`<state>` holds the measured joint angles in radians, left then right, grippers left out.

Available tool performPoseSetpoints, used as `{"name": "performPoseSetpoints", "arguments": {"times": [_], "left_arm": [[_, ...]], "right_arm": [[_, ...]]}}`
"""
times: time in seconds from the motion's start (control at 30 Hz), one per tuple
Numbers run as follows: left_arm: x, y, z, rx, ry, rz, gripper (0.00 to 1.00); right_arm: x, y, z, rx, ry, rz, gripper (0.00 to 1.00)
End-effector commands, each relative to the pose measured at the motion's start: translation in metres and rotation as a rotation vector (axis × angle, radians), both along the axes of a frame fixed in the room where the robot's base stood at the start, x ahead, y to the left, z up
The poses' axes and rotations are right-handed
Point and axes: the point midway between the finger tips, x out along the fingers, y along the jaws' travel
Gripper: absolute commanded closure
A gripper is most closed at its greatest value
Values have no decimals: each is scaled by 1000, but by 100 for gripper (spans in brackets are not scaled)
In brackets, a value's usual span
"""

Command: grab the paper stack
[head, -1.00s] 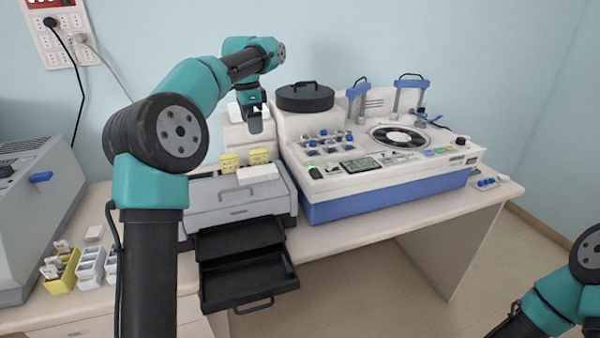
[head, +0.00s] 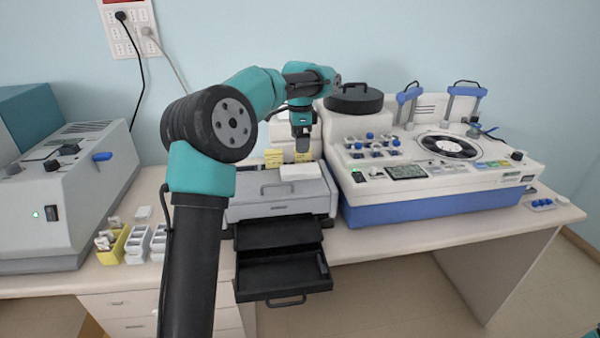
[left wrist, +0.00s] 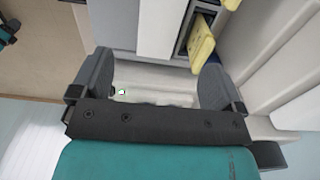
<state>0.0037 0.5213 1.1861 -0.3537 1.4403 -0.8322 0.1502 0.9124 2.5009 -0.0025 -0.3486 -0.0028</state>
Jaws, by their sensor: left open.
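A white block (head: 302,172), which looks like the paper stack, lies on top of the grey printer-like machine (head: 280,208), in front of two yellow pieces. My left gripper (head: 302,148) points down above and behind it, near the white unit at the back. In the left wrist view the two fingers (left wrist: 156,85) are spread apart, with a white surface between or beyond them. I cannot tell whether that surface is the paper stack. Yellow pieces (left wrist: 203,40) show to the upper right there. My right gripper is out of view.
A white-and-blue staining machine (head: 430,205) with a black round lid (head: 353,100) stands close on the right. A black tray (head: 283,275) sticks out below the grey machine. A large grey device (head: 60,200) and small slide boxes (head: 113,246) stand on the left.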

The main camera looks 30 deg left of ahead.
Motion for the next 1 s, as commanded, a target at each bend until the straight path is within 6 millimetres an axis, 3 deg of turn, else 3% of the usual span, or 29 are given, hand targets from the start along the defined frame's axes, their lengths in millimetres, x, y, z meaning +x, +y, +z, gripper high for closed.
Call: {"name": "performPoseSetpoints", "arguments": {"times": [0.23, 0.73, 1.0], "left_arm": [[0, 0, -37, -1, 2, -1, 6], [0, 0, -47, 0, 1, 0, 6], [0, 0, -82, 0, 4, 0, 6]], "right_arm": [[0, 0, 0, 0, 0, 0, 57], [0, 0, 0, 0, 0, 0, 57], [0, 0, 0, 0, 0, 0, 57]]}}
